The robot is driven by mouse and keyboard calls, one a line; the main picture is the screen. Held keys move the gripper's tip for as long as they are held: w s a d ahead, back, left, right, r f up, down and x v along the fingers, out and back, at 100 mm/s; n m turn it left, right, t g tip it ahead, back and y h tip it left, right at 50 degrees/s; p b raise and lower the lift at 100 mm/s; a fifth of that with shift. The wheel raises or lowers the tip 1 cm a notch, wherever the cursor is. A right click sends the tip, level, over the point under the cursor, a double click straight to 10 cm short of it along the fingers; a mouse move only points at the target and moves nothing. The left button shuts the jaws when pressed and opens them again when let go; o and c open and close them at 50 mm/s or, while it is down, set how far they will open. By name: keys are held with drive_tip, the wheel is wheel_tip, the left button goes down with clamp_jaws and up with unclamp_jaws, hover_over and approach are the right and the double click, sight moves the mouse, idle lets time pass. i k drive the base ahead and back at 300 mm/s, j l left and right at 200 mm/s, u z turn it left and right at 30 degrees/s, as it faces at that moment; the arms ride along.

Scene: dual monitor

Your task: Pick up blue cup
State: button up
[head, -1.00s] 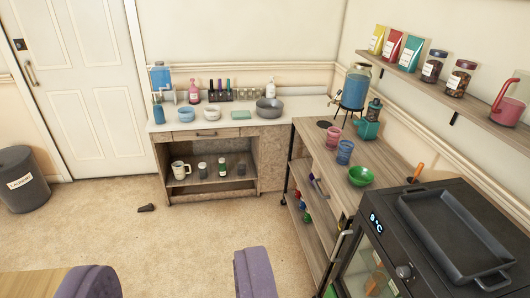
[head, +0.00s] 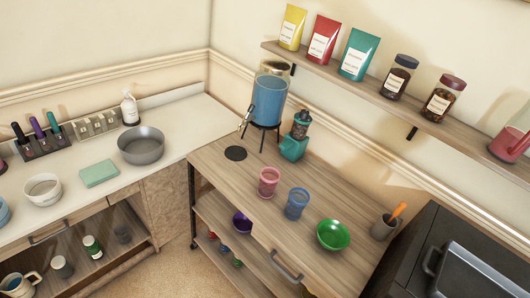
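A blue cup (head: 297,203), slightly see-through, stands upright on the wooden cart top (head: 233,184). A pink cup (head: 268,182) stands to its left and a green bowl (head: 333,235) to its right, both apart from it. My gripper does not show in the head view.
A blue drink dispenser (head: 268,100) on a stand and a teal grinder (head: 295,138) stand at the back of the cart. A grey pot with an orange handle (head: 383,227) is at the right, by the black fridge (head: 415,250). A shelf (head: 375,98) with pouches and jars hangs above.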

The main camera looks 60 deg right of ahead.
sight(298, 198)
drive_tip(key=i+z, duration=0.15)
drive_tip(key=i, duration=0.35)
drive_tip(key=i+j+z, duration=0.2)
drive_tip(key=i, duration=0.35)
drive_tip(key=i+l+z, duration=0.1)
drive_tip(key=z, duration=0.3)
drive_tip(key=i+z, duration=0.55)
drive_tip(key=z, duration=0.25)
drive_tip(key=i+j+z, duration=0.1)
drive_tip(key=z, duration=0.35)
drive_tip(key=i+j+z, duration=0.1)
drive_tip(key=i+z, duration=0.35)
